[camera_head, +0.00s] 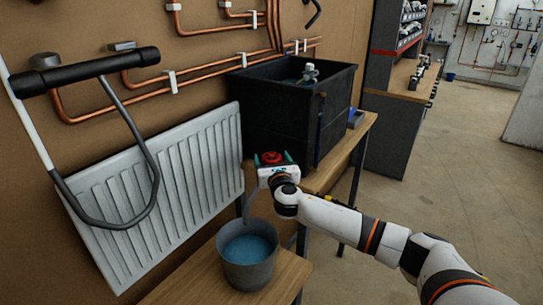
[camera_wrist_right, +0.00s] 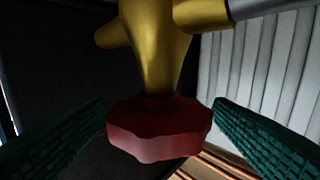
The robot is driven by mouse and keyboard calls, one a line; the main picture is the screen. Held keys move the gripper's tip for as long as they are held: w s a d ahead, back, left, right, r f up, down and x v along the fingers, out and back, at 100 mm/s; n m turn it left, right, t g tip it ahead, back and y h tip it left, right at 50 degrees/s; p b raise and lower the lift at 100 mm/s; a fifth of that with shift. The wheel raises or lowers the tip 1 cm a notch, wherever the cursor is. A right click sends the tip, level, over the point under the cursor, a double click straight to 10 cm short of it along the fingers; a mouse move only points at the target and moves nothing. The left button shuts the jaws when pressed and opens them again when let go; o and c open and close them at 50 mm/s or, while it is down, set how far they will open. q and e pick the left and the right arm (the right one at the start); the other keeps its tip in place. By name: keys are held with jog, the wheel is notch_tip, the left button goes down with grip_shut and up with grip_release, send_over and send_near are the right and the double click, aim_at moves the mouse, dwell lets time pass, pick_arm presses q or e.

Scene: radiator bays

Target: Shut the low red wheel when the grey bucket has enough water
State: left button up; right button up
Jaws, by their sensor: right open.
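The grey bucket (camera_head: 261,277) stands upright on a low wooden bench in the head view. Blue water (camera_head: 248,249) fills it to somewhat below the rim. A grey spout or hose comes down above its far edge; I cannot tell if water is flowing. The low red wheel (camera_head: 271,157) sits at the front of the black tank, between the teal fingers of my right gripper (camera_head: 272,164). In the right wrist view, the red wheel (camera_wrist_right: 160,130) hangs from a brass valve body (camera_wrist_right: 158,45). The open right fingers stand on either side of it, apparently apart from it. My left gripper is not seen.
The black tank (camera_head: 285,115) stands on a wooden bench behind the wheel. A white radiator (camera_head: 165,195) leans left of the bucket. A black bar with a looped hose (camera_head: 85,72) is at the far left. Copper pipes run along the wall. The floor at right is open.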

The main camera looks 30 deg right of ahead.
jog(key=shift+w+d, duration=0.2)
jog(key=shift+w, duration=0.3)
jog(key=c, duration=1)
